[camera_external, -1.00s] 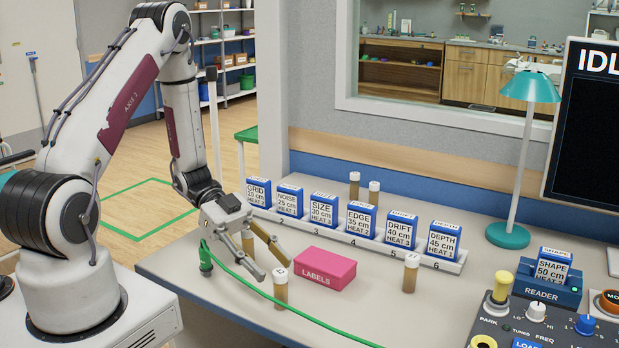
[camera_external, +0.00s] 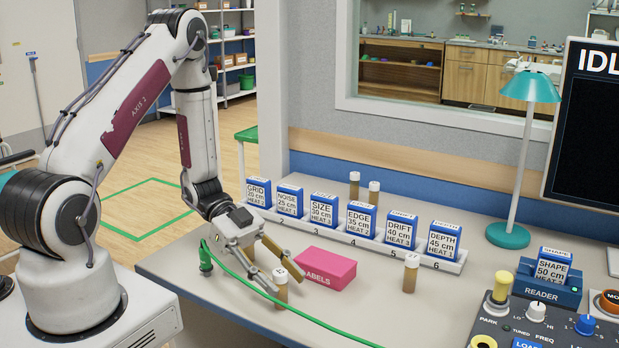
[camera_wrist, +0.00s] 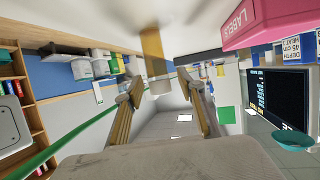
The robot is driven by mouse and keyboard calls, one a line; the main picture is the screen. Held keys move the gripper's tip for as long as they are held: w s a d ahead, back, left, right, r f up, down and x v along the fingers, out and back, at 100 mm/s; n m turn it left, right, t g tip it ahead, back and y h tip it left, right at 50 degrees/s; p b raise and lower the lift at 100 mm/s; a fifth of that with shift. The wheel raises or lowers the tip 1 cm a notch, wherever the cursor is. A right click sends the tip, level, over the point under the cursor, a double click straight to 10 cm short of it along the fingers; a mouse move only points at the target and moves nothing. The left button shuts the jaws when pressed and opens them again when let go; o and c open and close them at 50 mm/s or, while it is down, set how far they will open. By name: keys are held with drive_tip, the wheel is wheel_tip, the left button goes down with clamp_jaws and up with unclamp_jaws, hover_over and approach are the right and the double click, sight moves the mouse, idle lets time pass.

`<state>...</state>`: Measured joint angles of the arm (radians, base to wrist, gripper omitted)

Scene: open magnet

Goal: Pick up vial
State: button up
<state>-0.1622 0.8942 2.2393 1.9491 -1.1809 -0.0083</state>
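A vial (camera_external: 282,295) with amber contents and a pale cap stands upright on the bench, left of the pink box. My gripper (camera_external: 287,283) is tilted down at it, with its fingers spread and the vial's upper part between or just beyond the tips. In the wrist view the vial (camera_wrist: 155,56) hangs from the top of the picture, its cap lying between the two open fingers (camera_wrist: 160,90). I cannot tell whether a finger touches it. Another similar vial (camera_external: 410,273) stands to the right, and two more (camera_external: 354,186) (camera_external: 374,194) stand behind the rack.
The pink LABELS box (camera_external: 326,269) sits close to the right of my fingers. A white rack (camera_external: 340,238) of blue boxes runs behind. A green cable (camera_external: 318,322) crosses the bench in front. A reader (camera_external: 548,288) and control panel stand at right.

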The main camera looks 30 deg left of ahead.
clamp_jaws()
drive_tip(key=shift+r, duration=0.15)
drive_tip(key=shift+r, duration=4.85)
